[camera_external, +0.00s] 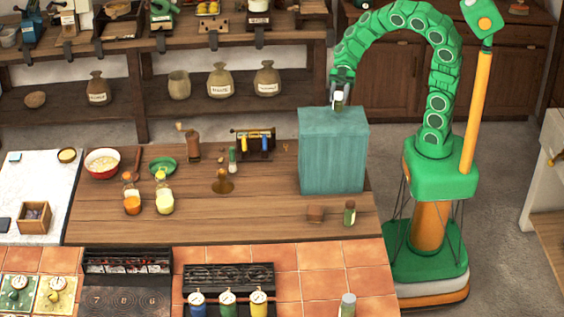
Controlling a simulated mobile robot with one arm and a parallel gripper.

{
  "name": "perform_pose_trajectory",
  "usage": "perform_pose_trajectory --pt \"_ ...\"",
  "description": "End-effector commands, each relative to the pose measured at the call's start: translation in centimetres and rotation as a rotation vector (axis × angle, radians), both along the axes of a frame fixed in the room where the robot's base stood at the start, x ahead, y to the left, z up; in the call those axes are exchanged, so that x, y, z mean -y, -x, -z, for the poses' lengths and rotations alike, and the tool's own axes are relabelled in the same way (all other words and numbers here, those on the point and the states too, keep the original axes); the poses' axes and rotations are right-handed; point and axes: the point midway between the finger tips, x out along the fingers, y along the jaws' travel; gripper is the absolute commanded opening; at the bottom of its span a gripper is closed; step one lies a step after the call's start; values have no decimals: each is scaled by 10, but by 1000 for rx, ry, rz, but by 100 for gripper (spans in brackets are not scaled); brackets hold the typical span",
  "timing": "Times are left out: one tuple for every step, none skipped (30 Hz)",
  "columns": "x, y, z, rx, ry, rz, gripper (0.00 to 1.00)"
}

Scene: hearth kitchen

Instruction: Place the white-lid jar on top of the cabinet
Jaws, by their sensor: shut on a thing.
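My gripper (340,90) points down at the end of my curved green arm, over the back part of the teal cabinet (331,160). It is shut on a small jar (339,101) with a whitish upper part, which looks like the white-lid jar. The jar hangs roughly upright, and its top is partly hidden by the fingers. Its lower end overlaps the cabinet's top in the picture; I cannot tell whether it touches. The cabinet stands at the right end of the wooden counter, and its flat top is otherwise bare.
Shelves with sacks (221,80) line the back wall.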

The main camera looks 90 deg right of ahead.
Motion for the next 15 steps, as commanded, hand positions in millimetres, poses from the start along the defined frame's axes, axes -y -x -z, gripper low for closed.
perform_pose_trajectory --pt "-1 0 7 -5 -6 -2 5" --pt "-1 0 10 -4 -7 -2 5" --pt "-1 0 15 -4 -7 -1 5" --pt "-1 0 18 -4 -5 0 5" --pt "0 0 20 -4 -5 0 5" --pt "0 0 21 -4 -2 1 5" --pt "0 0 21 -3 -2 0 5" --pt "0 0 21 -2 -2 0 5" --pt "0 0 21 -2 -1 1 5" --pt "0 0 21 -1 -2 1 5" --pt "0 0 20 -1 -2 1 5" --pt "0 0 21 -2 -2 0 5" --pt "0 0 21 -2 -2 0 5" --pt "0 0 21 -2 -2 0 5" --pt "0 0 22 -2 -2 0 5"
